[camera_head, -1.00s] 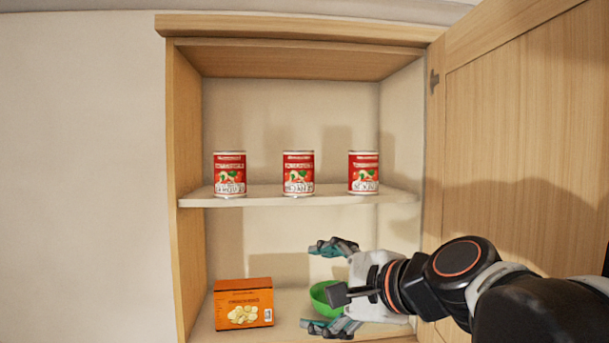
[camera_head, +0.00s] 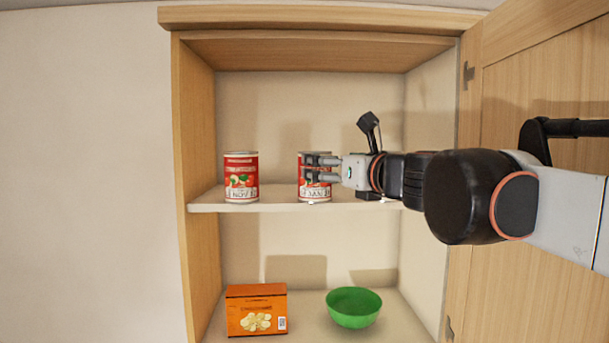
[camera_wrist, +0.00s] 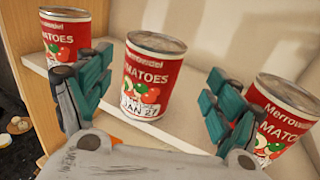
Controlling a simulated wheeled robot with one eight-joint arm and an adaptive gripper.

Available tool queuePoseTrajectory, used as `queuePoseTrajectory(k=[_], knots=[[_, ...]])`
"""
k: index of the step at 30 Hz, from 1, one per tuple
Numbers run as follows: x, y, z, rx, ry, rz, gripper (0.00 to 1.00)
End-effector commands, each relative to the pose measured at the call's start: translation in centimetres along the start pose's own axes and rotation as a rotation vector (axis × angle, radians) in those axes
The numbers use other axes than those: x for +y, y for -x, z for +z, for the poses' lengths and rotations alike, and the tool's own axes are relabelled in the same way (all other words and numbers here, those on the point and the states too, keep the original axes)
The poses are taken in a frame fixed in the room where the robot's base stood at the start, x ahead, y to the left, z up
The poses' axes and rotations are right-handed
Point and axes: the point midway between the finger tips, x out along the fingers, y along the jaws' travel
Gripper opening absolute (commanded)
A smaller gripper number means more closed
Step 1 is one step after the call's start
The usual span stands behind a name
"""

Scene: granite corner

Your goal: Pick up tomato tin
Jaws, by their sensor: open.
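Red and white tomato tins stand upright on the cabinet's middle shelf (camera_head: 275,206). The left tin (camera_head: 241,177) is clear of my arm in the head view. The middle tin (camera_head: 308,188) is partly covered by my gripper (camera_head: 318,169). The right tin is hidden behind my arm there, but it shows at the right of the wrist view (camera_wrist: 283,118). In the wrist view, my gripper (camera_wrist: 155,108) is open and empty, its teal fingers spread wide to either side of the middle tin (camera_wrist: 151,80), which stands ahead of it. I cannot tell whether they reach around it.
An orange box (camera_head: 256,310) and a green bowl (camera_head: 354,308) stand on the lower shelf. The open cabinet door (camera_head: 545,100) is at the right, close to my arm. The left cabinet wall (camera_head: 195,150) bounds the shelf.

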Motion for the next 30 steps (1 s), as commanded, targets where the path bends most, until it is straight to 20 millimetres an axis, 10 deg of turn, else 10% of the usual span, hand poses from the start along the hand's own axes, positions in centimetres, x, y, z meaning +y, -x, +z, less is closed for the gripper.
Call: queuePoseTrajectory(k=[27,30], knots=[[0.8,-6.4,-0.2,0.0,0.002,0.001,0.84],[0.8,-6.3,-0.2,0.0,0.002,0.001,0.64]])
